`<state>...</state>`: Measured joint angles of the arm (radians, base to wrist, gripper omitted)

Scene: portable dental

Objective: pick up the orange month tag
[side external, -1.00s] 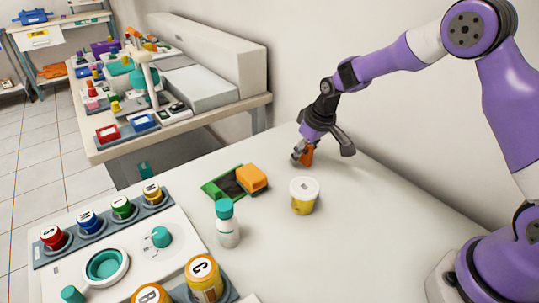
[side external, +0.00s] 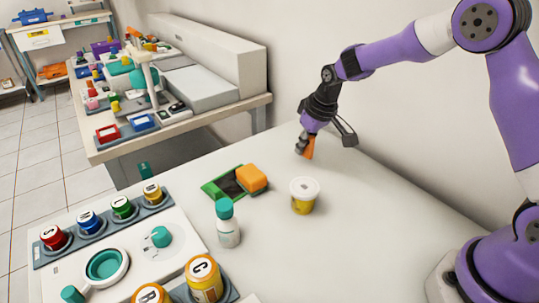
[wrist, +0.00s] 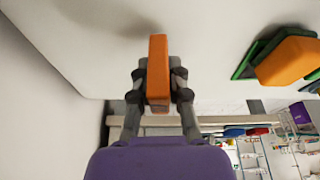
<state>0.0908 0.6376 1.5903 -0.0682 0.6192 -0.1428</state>
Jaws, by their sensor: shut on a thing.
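The orange month tag (side external: 309,148) is a small narrow orange block. It is upright between my gripper's fingers near the wall side of the white table. In the wrist view the tag (wrist: 158,70) sits squarely between both fingertips, which touch its sides. My gripper (side external: 305,146) is shut on the tag, with its fingers pointing down. Any lettering on the tag cannot be made out. How far the tag is above the table is hard to tell.
A yellow-and-white cup (side external: 303,197) stands nearest. A tray of lettered jars (side external: 122,208) is at left. The wall runs close behind my gripper.

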